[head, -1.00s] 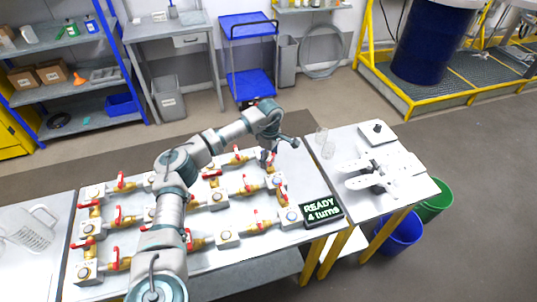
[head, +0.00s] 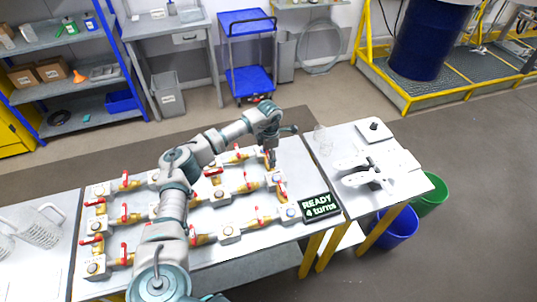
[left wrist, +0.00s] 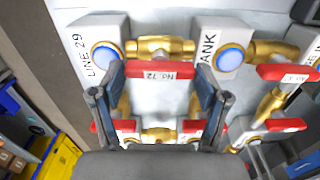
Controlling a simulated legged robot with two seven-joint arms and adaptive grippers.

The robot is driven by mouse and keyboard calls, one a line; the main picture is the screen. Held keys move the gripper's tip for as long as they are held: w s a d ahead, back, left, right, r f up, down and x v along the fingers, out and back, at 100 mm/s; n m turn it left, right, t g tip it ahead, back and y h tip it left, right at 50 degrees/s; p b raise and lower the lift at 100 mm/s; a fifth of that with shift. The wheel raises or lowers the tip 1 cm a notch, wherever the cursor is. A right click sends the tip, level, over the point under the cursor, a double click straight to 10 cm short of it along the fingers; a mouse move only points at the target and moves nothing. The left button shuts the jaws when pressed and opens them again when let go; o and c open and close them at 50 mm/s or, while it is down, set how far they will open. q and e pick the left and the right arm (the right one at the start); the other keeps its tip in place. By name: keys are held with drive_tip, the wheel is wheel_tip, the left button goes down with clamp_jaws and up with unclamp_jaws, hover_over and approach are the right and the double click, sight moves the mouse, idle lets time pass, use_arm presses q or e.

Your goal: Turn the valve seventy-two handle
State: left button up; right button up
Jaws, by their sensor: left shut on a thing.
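The valve seventy-two handle (left wrist: 160,70) is a red bar with a white label reading "No. 72", on a brass valve (left wrist: 160,47) between two white blocks in the left wrist view. My left gripper (left wrist: 160,84) has one finger at each end of the bar and is shut on it. In the head view my left gripper (head: 271,155) reaches down at the far right part of the valve table (head: 290,158); the arm and fingers mostly hide the handle there. My right gripper is not in view.
Several other red-handled valves surround it, such as one close on the right (left wrist: 288,73). A side table (head: 345,137) with white parts stands to the right. Blue (head: 392,237) and green (head: 432,196) bins stand below.

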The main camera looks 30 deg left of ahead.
use_arm(q)
drive_tip(key=shift+w+r+n, duration=0.25)
drive_tip(key=shift+r+n, duration=0.05)
drive_tip(key=shift+r, duration=0.05)
drive_tip(key=o, duration=0.9)
drive_tip(key=shift+o, duration=1.3)
drive_tip(key=shift+f, duration=0.2)
drive_tip(key=shift+s, duration=0.1)
wheel_tip(320, 180, up, 12)
drive_tip(key=shift+f, duration=0.15)
